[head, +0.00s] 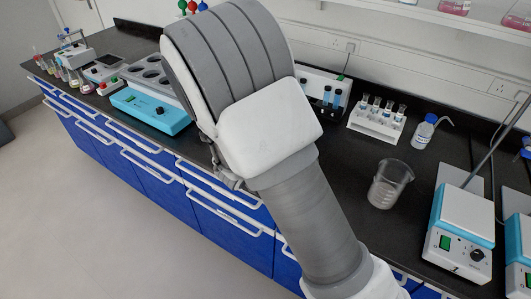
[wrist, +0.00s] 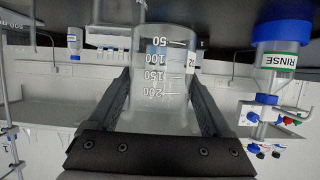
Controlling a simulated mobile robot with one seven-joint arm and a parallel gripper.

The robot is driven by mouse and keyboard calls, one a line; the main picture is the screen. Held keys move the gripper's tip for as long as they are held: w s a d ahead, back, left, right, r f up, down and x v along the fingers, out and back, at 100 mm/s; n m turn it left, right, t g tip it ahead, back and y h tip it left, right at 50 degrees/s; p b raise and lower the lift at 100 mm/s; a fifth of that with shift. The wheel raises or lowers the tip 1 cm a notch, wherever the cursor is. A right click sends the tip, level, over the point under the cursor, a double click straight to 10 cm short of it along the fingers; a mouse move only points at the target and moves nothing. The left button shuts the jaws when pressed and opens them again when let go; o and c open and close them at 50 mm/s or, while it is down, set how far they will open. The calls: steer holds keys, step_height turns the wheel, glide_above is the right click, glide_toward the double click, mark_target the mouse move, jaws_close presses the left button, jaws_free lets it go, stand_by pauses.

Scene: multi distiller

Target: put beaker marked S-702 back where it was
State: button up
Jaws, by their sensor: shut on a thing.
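A clear glass beaker (wrist: 160,105) is between the two dark fingers of my gripper (wrist: 159,76) in the wrist view, which is upside down. My gripper is shut on its sides. The beaker has white volume marks from 50 to 200. A label at its side is cut off by the edge, and only a "2" can be made out. I cannot tell whether its base touches the dark counter. In the head view my arm hides the held beaker. Another clear beaker (head: 390,184) stands upright on the counter at the right; no marking is readable on it.
A bottle labelled RINSE (wrist: 276,60) stands close beside the held beaker in the wrist view. The head view shows a hotplate stirrer (head: 461,236), a wash bottle (head: 424,131), a vial rack (head: 377,121) and a blue-and-white device (head: 150,110) on the black counter (head: 350,150).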

steer(key=w+a+f, duration=0.1)
steer(key=w+f, duration=0.1)
steer(key=w+a+f, duration=0.1)
steer(key=w+a, duration=0.1)
steer(key=w, duration=0.1)
steer(key=w+a+f, duration=0.1)
steer(key=w+f, duration=0.1)
steer(key=w, duration=0.1)
steer(key=shift+a+f, duration=0.3)
steer(key=shift+f, duration=2)
